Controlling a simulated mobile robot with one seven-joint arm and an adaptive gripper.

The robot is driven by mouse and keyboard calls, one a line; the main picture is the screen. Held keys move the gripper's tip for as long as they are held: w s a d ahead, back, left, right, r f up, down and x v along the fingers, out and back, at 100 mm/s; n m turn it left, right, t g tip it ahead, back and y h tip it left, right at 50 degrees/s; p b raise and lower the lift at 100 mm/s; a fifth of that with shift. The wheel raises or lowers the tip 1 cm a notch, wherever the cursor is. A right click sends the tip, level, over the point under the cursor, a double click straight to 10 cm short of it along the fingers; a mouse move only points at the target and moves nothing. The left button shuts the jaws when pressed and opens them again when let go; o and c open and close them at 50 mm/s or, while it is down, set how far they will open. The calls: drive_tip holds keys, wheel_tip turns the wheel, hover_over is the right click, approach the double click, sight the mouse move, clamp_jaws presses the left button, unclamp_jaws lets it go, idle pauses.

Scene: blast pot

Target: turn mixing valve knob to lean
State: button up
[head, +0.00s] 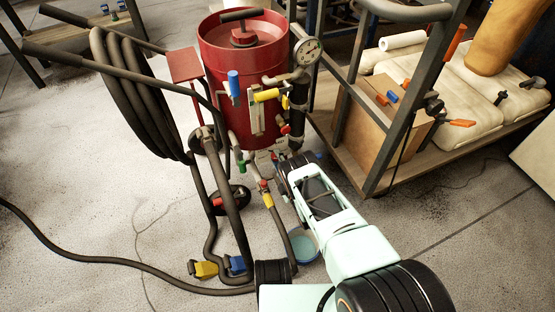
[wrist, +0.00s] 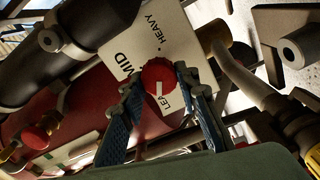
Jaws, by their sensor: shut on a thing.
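The red mixing valve knob (wrist: 158,72) sits in front of a white label plate (wrist: 160,30) in the wrist view. The plate reads HEAVY, MID and the letters LEA, the rest being covered. A white mark on the knob points down the picture, towards the LEA letters. My gripper (wrist: 160,84) has its two blue-padded fingers on either side of the knob and is shut on it. In the head view, my gripper (head: 280,160) is low at the front of the red blast pot (head: 222,105); the knob cannot be made out there.
Black hoses (head: 135,95) coil at the left of the pot and run over the floor. Pipes and valve fittings crowd the gripper. The front left floor is mostly open.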

drive_tip(key=shift+w, duration=0.1)
drive_tip(key=o, duration=1.2)
drive_tip(key=shift+c, duration=0.2)
drive_tip(key=v, duration=0.7)
drive_tip(key=shift+s, duration=0.3)
drive_tip(key=shift+d, duration=0.1)
